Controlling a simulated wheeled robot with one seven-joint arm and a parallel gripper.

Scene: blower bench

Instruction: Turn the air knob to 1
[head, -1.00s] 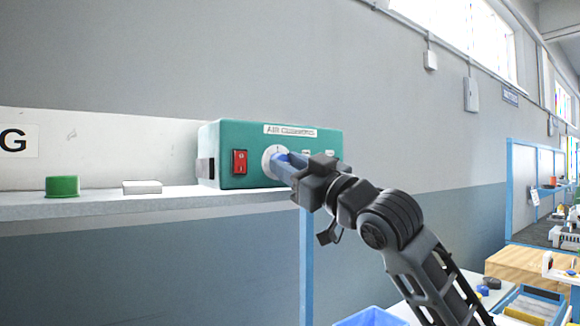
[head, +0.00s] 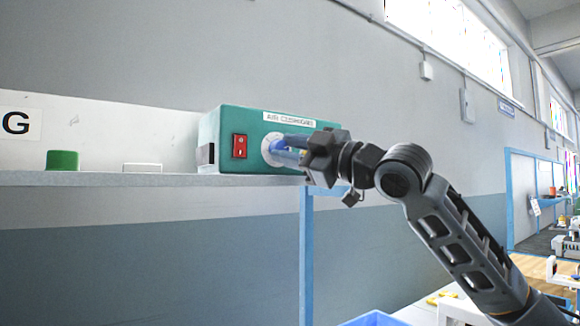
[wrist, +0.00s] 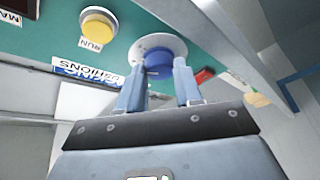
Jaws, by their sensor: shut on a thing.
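The teal air box (head: 225,150) stands on the shelf in the head view, with a red rocker switch (head: 240,146) on its front. Right of the switch is a round white dial plate (head: 267,151) with the blue air knob on it. In the wrist view the blue knob (wrist: 159,64) sits between my two fingers, in front of the white plate (wrist: 150,43). My gripper (head: 287,150) is shut on the knob, and it also shows in the wrist view (wrist: 160,78). The fingers hide part of the dial, and I cannot read the knob's setting.
A yellow button (wrist: 98,26) is near the knob in the wrist view. A blue post (head: 306,250) stands below the shelf.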

